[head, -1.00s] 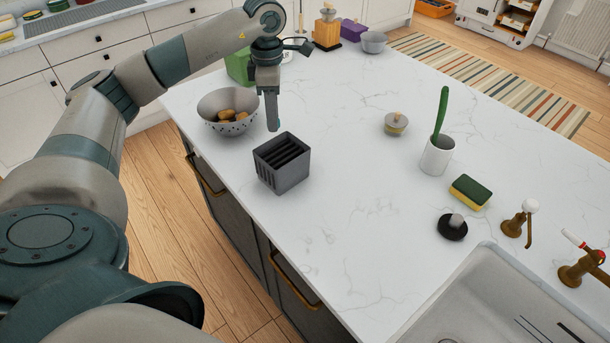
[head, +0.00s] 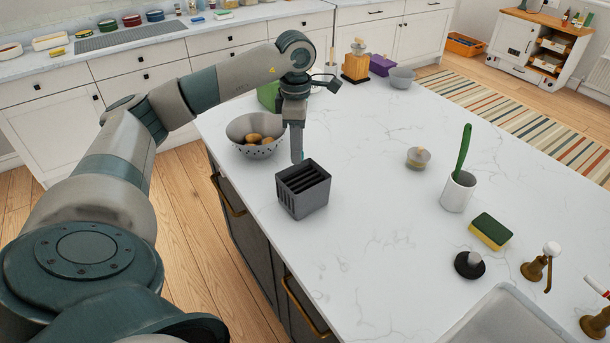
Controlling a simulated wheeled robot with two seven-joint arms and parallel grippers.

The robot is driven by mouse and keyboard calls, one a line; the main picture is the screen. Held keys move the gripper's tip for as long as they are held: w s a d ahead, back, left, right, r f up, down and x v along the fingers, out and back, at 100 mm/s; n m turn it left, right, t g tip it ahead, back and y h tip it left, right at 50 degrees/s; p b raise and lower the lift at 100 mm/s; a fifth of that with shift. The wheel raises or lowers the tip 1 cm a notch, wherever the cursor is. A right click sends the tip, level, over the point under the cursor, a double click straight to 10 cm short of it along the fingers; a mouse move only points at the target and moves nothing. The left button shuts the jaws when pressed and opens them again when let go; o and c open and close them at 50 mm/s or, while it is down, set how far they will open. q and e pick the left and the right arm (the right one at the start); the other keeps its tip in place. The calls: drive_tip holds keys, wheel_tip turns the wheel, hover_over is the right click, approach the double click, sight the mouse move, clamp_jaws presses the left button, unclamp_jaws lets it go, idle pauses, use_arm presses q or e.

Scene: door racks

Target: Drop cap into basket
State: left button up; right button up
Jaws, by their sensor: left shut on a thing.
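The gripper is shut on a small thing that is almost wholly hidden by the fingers. My right gripper is out of view.
A colander (head: 257,136) with brownish food stands left of the gripper, and a green item (head: 269,96) behind it. A lidded jar (head: 418,158), a white cup (head: 458,192) with a green brush, a sponge (head: 490,231) and a black stopper (head: 469,265) stand to the right. The middle counter is clear.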

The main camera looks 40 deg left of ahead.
use_arm(q)
wheel_tip(320, 180, down, 3)
drive_tip(key=shift+r+b, duration=0.1)
drive_tip(key=shift+b, duration=0.55)
wheel_tip(320, 180, down, 2)
drive_tip(key=shift+f+b, duration=0.15)
drive_tip(key=shift+b, duration=0.4)
drive_tip(key=o, duration=1.1)
drive_tip(key=shift+o, duration=0.2)
